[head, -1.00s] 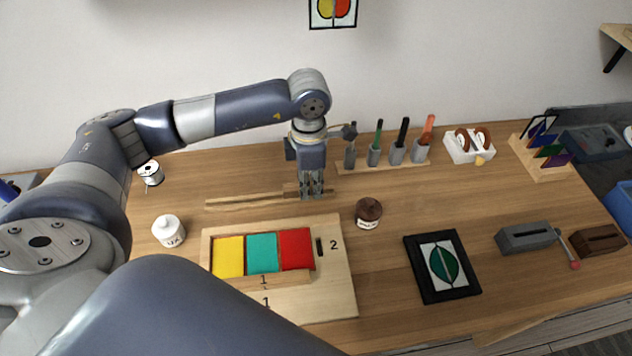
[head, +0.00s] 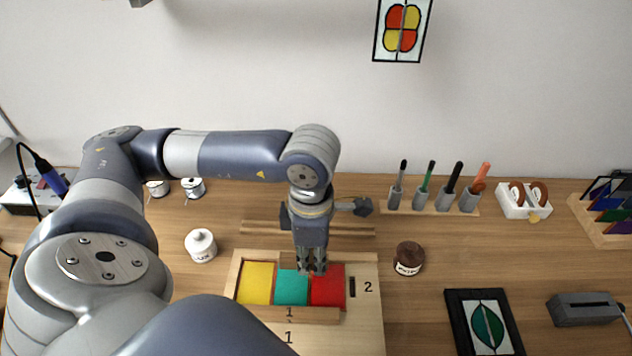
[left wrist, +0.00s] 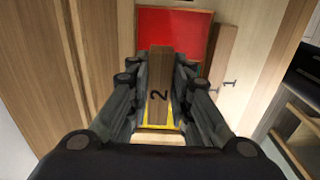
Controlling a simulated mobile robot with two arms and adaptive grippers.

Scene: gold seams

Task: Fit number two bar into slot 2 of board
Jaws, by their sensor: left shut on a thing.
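My left gripper (head: 313,266) points down over the board, above the border of its teal (head: 291,288) and red (head: 330,288) panels. In the left wrist view the gripper (left wrist: 160,85) is shut on the wooden number two bar (left wrist: 158,90), its "2" facing the camera. The head view does not show the bar clearly. The pale wooden board (head: 365,325) lies on the table. Slot 2 (head: 352,287) is a dark, empty slot right of the red panel, beside a printed "2". A bar marked 1 (head: 270,312) lies along the panels' front edge. My right gripper is not in view.
Wooden strips (head: 350,232) lie behind the board. A white jar (head: 201,246) stands to its left and a brown jar (head: 408,258) to its right. A black-framed leaf picture (head: 458,310) lies farther right. Upright tools in holders (head: 443,200) stand at the back.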

